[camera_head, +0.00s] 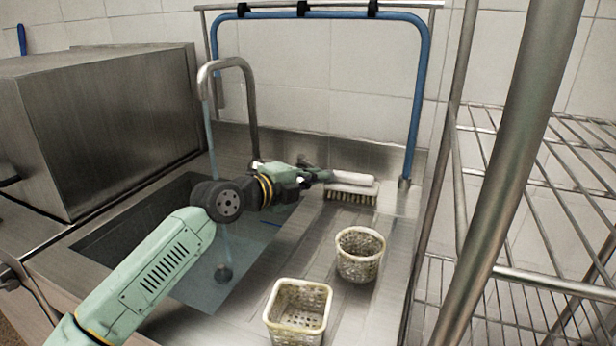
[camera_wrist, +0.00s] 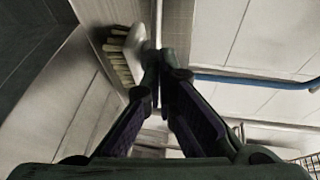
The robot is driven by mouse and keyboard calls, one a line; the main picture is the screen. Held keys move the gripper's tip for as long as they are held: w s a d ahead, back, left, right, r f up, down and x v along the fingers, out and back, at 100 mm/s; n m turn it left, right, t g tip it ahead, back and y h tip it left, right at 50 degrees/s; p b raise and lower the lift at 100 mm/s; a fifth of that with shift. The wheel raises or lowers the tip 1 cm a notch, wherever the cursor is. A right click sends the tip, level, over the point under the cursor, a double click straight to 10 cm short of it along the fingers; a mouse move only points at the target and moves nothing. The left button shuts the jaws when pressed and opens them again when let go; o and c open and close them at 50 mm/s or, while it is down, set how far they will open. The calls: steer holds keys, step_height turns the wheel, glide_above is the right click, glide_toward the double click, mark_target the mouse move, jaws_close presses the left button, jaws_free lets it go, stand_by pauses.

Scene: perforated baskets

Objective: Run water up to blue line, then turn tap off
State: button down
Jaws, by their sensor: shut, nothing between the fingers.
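The curved metal tap (camera_head: 228,63) stands behind the sink (camera_head: 95,240). A thin bluish stream of water (camera_head: 209,140) runs down from its spout into the basin. The basin shows a pale blue-grey sheet of water (camera_head: 205,285), with a dark round drain visible through it. A short blue line (camera_head: 270,222) is on the basin's right wall; the exact water level against it is hard to tell. My gripper (camera_head: 318,173) is shut and empty, right of the tap base near the brush. In the wrist view its fingertips (camera_wrist: 166,62) meet. The tap's handle is not clearly visible.
A white scrubbing brush (camera_head: 352,188) lies behind two perforated baskets, one round (camera_head: 360,254) and one square (camera_head: 298,312), on the drainboard. A blue hose (camera_head: 421,90) arches behind. A steel box (camera_head: 110,120) stands left, a wire rack (camera_head: 550,200) right.

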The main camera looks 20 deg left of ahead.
steer(key=shift+w+d+b, duration=0.45)
steer(key=shift+d+b, duration=0.05)
steer(key=shift+d, duration=0.1)
steer(key=shift+s+a, duration=0.1)
steer(key=shift+a, duration=0.05)
